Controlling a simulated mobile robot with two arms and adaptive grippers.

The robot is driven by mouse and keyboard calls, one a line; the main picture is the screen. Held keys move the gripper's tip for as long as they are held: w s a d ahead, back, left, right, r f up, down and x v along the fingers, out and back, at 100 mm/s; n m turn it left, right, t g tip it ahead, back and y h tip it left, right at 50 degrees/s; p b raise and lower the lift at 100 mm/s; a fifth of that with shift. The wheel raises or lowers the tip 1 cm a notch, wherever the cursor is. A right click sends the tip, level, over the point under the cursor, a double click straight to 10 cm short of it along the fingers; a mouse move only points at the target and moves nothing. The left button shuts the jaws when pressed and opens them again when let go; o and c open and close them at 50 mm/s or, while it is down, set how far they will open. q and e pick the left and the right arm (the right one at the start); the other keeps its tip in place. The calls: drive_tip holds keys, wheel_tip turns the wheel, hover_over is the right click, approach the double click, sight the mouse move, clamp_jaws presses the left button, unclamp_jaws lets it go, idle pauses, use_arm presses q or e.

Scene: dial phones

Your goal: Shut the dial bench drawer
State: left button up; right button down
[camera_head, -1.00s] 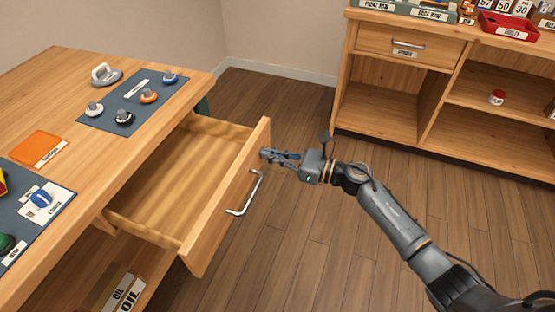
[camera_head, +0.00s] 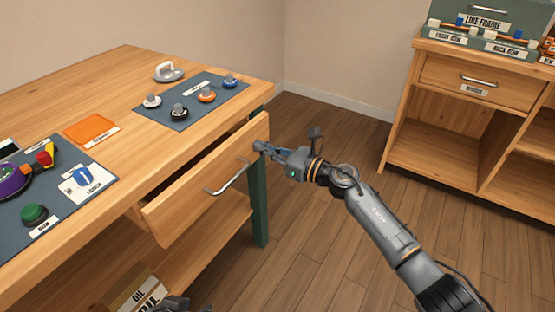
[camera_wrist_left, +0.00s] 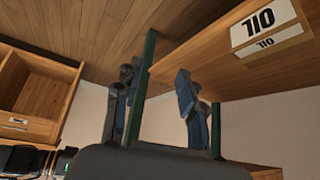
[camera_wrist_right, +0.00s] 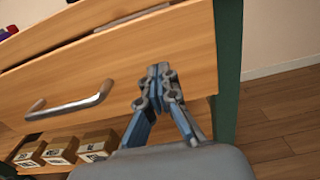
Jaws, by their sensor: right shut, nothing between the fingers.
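The dial bench drawer (camera_head: 195,200) juts out a little from under the bench top (camera_head: 110,72), and only a thin strip of its inside shows. Its metal handle (camera_head: 228,178) is on the front, and the handle also shows in the right wrist view (camera_wrist_right: 70,104). My right gripper (camera_head: 262,148) is shut and empty, its tips at the right part of the drawer front, beside the handle. In the right wrist view the closed fingertips (camera_wrist_right: 157,78) are against or very near the wood. My left gripper (camera_wrist_left: 153,90) has its fingers apart; only a bit of it shows at the head view's bottom edge.
Dials on a mat (camera_head: 180,122), an orange tray (camera_head: 91,130) and more dials lie on the bench top. A green leg (camera_head: 259,190) stands right of the drawer. Boxes marked OIL (camera_head: 140,290) sit below. Open floor separates the bench from a cabinet (camera_head: 440,150).

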sight(250, 140)
drive_tip(key=b+x, duration=0.2)
drive_tip(key=x, duration=0.2)
drive_tip(key=shift+w+a, duration=0.1)
drive_tip(key=shift+a, duration=0.05)
drive_tip(key=shift+r, duration=0.1)
use_arm(q)
drive_tip(key=w+d+r+t+h, duration=0.2)
drive_tip(key=w+d+r+t, duration=0.2)
drive_tip(key=w+r+t, duration=0.3)
drive_tip(key=shift+w+r, duration=0.95)
drive_tip(key=shift+w, duration=0.3)
use_arm(e)
drive_tip(key=shift+r, duration=0.1)
drive_tip(key=shift+r, duration=0.1)
